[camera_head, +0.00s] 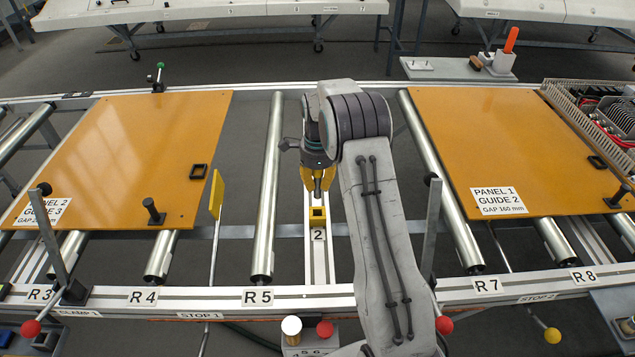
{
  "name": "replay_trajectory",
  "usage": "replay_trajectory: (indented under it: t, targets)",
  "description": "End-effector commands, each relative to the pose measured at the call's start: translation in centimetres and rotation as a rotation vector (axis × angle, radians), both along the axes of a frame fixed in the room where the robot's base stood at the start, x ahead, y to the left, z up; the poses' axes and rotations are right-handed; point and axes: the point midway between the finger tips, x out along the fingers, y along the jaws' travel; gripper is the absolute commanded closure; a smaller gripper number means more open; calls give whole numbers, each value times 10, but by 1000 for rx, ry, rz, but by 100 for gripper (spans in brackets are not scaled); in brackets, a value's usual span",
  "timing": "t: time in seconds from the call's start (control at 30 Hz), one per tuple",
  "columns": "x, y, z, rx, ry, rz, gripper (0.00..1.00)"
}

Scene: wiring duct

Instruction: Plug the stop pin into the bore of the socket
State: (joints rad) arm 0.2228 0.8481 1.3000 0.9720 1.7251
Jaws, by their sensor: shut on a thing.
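The socket (318,223) is a small yellow block with a dark square bore. It sits on the metal rail between the rollers, just behind the label "2". My gripper (318,187) has yellow fingers and points down, in the picture just above and behind the socket. It is shut on a small dark thing, seemingly the stop pin (318,184), of which only a little shows between the fingers. The pin's lower end is hard to make out. Gripper and socket look close but apart; the height between them cannot be told.
Orange panels lie on rollers to the left (120,150) and right (480,130). A bare roller (268,190) stands left of the rail. A yellow stop plate (216,193) rises on a rod at the left. Upright grey posts (431,225) stand near the front rail.

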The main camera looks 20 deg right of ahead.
Motion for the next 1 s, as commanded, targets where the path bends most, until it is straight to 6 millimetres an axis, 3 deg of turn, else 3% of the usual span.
replay_trajectory:
  t: [1.0]
  targets:
    - [0, 0, -58, 0, 0, 0, 100]
